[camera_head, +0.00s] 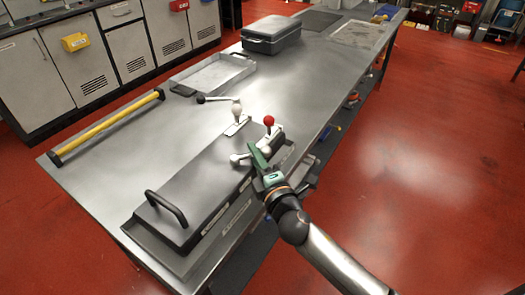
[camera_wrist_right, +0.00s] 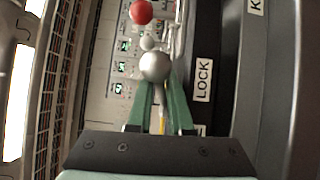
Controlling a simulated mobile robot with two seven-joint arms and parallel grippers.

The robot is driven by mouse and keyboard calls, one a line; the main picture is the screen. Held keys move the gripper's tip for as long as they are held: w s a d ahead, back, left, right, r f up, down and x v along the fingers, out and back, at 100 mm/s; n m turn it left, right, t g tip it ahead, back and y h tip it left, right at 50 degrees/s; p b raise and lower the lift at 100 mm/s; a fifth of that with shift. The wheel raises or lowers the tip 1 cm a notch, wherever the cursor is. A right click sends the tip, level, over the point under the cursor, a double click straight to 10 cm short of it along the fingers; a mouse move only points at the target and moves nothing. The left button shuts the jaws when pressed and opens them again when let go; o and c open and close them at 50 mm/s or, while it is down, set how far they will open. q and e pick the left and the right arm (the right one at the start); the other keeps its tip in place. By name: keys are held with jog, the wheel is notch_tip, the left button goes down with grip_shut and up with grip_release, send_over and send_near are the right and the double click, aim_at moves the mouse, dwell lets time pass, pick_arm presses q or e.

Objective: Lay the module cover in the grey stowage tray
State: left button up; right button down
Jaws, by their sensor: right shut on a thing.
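The module cover (camera_head: 205,170) looks like the long dark grey lid with a black bar handle (camera_head: 168,207); it lies on the battery module at the near side of the bench. The grey stowage tray (camera_head: 243,72), shallow and seemingly empty, stands farther back. My right gripper (camera_head: 258,156) is at the module's right far end, its green fingers shut on a silver ball knob (camera_wrist_right: 155,66), beside a LOCK label (camera_wrist_right: 203,80) in the right wrist view. A red ball knob (camera_head: 269,120) stands just behind it. My left gripper is not in view.
A lever with a dark grip (camera_head: 220,99) stands beyond the module. A yellow bar (camera_head: 108,125) lies along the bench's left edge. A closed dark grey case (camera_head: 271,35) stands behind the tray.

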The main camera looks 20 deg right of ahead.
notch_tip(320, 180, down, 2)
jog(key=shift+f+b, duration=0.1)
jog(key=shift+b, duration=0.4)
jog(key=shift+f, duration=0.2)
jog(key=c, duration=1.3)
grip_release()
jog(key=shift+f, duration=0.3)
jog(key=o, duration=0.5)
jog(key=shift+s+r, duration=0.1)
jog(key=shift+c, duration=0.2)
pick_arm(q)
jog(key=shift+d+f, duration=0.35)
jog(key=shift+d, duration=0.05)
pick_arm(e)
jog(key=shift+f, duration=0.2)
